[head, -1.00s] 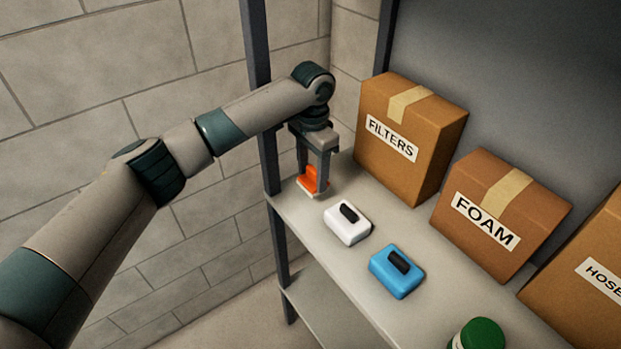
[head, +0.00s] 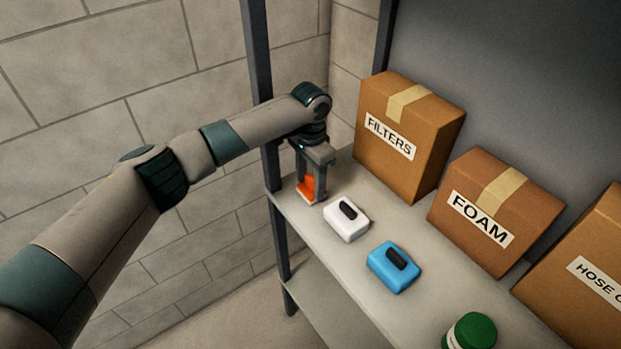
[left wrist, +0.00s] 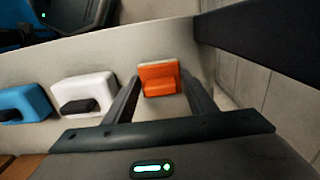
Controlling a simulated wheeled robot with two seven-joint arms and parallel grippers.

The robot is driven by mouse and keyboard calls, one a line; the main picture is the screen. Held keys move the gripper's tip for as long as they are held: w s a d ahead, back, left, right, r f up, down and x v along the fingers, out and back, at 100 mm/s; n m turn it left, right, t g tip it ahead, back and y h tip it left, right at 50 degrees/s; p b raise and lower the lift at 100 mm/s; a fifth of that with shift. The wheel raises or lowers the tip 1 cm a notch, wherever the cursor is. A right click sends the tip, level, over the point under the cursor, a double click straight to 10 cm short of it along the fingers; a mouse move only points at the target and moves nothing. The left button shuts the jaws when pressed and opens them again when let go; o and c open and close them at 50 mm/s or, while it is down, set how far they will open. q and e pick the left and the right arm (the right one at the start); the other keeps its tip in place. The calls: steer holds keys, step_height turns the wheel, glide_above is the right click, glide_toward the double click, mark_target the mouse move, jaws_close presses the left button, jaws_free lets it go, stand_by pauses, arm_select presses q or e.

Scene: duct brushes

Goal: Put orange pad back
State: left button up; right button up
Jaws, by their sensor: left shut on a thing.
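The orange pad (head: 306,189), with a pale underside, is at the far left end of the shelf, near the dark upright. My left gripper (head: 312,194) points down and is shut on it, one finger on either side. In the left wrist view the orange pad (left wrist: 159,80) sits between the two fingers, over the grey shelf. It is at or very close to the shelf surface; I cannot tell if it touches. My right gripper is not in view.
A white pad (head: 346,222) and a blue pad (head: 393,268), both with black grips, lie in a row to the right. A green-lidded jar (head: 472,332) stands further along. Boxes labelled FILTERS (head: 408,137) and FOAM (head: 497,213) and a HOSE box (head: 585,262) line the back.

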mark_target(311, 179)
arm_select(q)
steer(key=shift+f, duration=0.15)
steer(key=o, duration=0.9)
steer(key=shift+o, duration=0.3)
steer(key=shift+r, duration=0.2)
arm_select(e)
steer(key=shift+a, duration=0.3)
arm_select(q)
steer(key=shift+r+b, duration=0.35)
steer(key=shift+r, duration=0.15)
step_height(311, 179, up, 9)
steer(key=b, duration=0.4)
steer(key=shift+r, duration=1)
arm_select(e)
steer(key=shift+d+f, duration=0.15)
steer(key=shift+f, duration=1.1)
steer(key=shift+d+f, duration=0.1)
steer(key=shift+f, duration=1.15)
